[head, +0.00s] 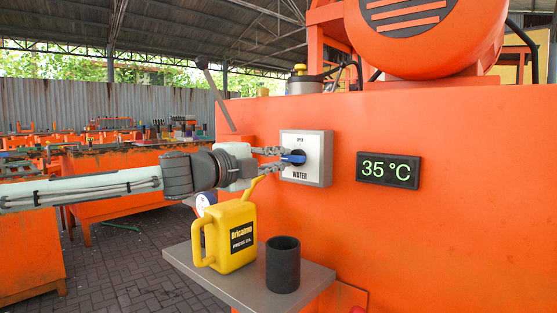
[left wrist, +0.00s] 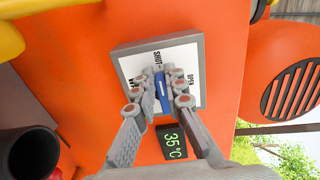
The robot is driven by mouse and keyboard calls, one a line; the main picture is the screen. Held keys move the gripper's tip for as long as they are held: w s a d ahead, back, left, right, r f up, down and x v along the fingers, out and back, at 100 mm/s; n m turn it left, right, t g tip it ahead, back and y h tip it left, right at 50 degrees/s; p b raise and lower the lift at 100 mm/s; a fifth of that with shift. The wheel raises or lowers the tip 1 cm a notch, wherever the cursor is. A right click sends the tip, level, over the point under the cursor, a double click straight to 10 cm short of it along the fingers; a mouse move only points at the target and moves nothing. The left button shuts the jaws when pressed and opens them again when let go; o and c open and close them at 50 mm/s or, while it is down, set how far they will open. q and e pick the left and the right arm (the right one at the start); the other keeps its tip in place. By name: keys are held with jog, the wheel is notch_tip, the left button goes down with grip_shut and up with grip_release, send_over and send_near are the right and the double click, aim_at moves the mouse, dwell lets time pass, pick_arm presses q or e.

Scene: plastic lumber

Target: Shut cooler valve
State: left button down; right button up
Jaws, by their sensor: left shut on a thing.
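The cooler valve's blue handle (head: 295,158) sits on a white plate (head: 314,144) on a grey box, marked OPEN at the top and WATER below. The left wrist view, turned sideways, also shows the word SHUT on the plate. There the blue handle (left wrist: 163,91) lies lengthwise towards SHUT, roughly horizontal in the head view. My left gripper (head: 284,157) reaches in from the left and hides the plate's left part. Its fingers (left wrist: 166,90) are closed on the handle's two sides. My right gripper is not in view.
A display (head: 388,170) reading 35 °C is right of the valve on the orange machine wall (head: 440,240). Below my left gripper, a yellow can (head: 230,238) and a dark cup (head: 283,265) stand on a grey shelf (head: 312,284). The can's spout rises close beneath the gripper.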

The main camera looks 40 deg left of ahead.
pick_arm(q)
jog(key=c, duration=1.6)
grip_release()
jog(key=s, duration=0.8)
jog(key=s+a, duration=0.1)
jog(key=s, duration=0.3)
